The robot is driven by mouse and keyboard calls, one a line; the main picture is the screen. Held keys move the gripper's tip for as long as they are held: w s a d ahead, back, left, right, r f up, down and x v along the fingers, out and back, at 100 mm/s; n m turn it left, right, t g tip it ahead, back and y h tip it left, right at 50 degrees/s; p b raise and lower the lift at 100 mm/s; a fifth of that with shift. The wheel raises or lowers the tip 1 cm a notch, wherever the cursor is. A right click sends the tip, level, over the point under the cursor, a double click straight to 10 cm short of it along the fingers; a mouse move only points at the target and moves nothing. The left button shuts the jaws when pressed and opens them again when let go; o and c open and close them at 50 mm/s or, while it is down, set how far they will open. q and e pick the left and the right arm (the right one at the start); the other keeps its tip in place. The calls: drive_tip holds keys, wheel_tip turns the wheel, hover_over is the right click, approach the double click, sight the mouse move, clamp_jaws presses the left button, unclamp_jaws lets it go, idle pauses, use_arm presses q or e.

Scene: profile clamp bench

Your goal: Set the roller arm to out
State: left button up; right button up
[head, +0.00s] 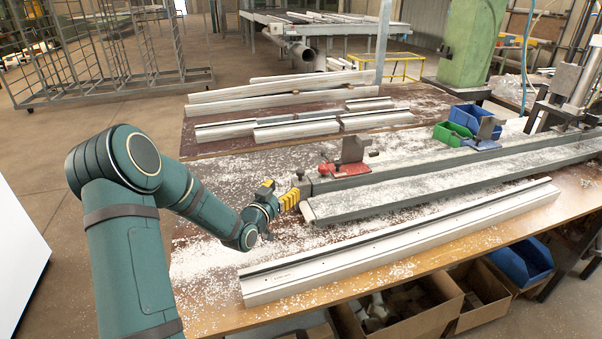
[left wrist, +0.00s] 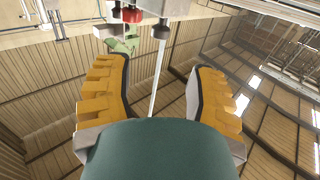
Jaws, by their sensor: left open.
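My left gripper (head: 287,196) is at the left end of the grey clamp rail (head: 400,170). Its yellow fingers are spread apart with nothing between them in the left wrist view (left wrist: 160,75). A small knob-like part (head: 299,174) juts from the rail end just beyond the fingers; I cannot tell for sure that it is the roller arm, or how it is set. In the left wrist view a red part (left wrist: 131,15) and a dark cylinder (left wrist: 161,32) show beyond the fingertips.
A long white profile (head: 400,243) lies along the bench front (head: 215,318). A wider grey beam (head: 460,178) lies just behind it. More profiles (head: 280,97) lie at the back. Blue and green bins (head: 452,133) stand at the right. Shavings cover the bench.

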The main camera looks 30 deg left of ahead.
sight(298, 173)
use_arm(q)
drive_tip(key=w, duration=0.7)
drive_tip(key=w+a, duration=0.1)
drive_tip(key=w, duration=0.3)
drive_tip(key=shift+b, duration=0.35)
clamp_jaws()
